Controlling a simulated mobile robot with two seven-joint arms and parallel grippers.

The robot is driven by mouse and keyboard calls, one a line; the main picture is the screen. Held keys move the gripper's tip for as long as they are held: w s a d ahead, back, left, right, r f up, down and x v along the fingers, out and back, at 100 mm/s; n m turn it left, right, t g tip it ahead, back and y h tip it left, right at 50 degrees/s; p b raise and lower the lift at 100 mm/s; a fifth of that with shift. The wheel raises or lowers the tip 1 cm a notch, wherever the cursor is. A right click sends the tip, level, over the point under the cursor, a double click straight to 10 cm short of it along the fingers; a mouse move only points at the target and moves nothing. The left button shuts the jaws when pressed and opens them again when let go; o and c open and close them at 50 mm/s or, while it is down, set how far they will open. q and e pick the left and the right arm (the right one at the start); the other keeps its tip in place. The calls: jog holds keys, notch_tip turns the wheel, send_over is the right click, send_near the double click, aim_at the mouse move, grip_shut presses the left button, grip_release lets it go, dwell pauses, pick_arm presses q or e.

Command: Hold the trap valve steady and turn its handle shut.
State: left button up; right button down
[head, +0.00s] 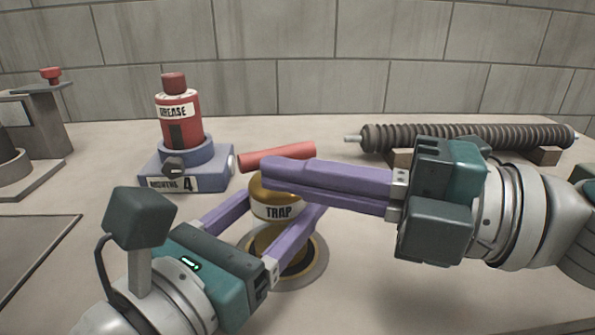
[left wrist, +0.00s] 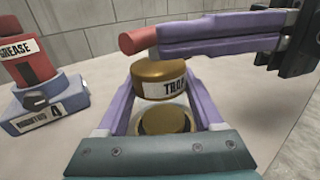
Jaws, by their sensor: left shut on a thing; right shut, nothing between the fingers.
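The trap valve (head: 272,211) is a brass body with a white TRAP label, upright on a round base plate. Its red bar handle (head: 277,156) lies across the top, slanting slightly up to the right. My left gripper (head: 285,203) is shut on the valve body, one purple finger on each side; the left wrist view shows the valve (left wrist: 160,74) between them. My right gripper (head: 268,172) is shut and empty, its fingers over the valve top on the near side of the handle. In the left wrist view the handle's end (left wrist: 139,41) shows beside these fingers. I cannot tell whether they touch.
A red grease bottle (head: 179,118) stands on a blue-grey numbered base (head: 185,168) left of the valve. A ribbed rod (head: 465,136) lies on blocks at the back right. A grey fixture (head: 42,125) stands far left. The bench front right is clear.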

dwell(0.3)
jog(key=shift+w+a+m+t+h, duration=0.1)
jog(key=shift+a+m+t+h, duration=0.25)
jog(key=shift+t, duration=0.2)
jog(key=shift+w+a+m+t+h, duration=0.1)
jog(key=shift+m+t+h, duration=0.15)
jog(key=shift+m+t, duration=0.25)
jog(key=shift+a, duration=0.3)
jog(key=s+d, duration=0.7)
jog(key=s, duration=0.4)
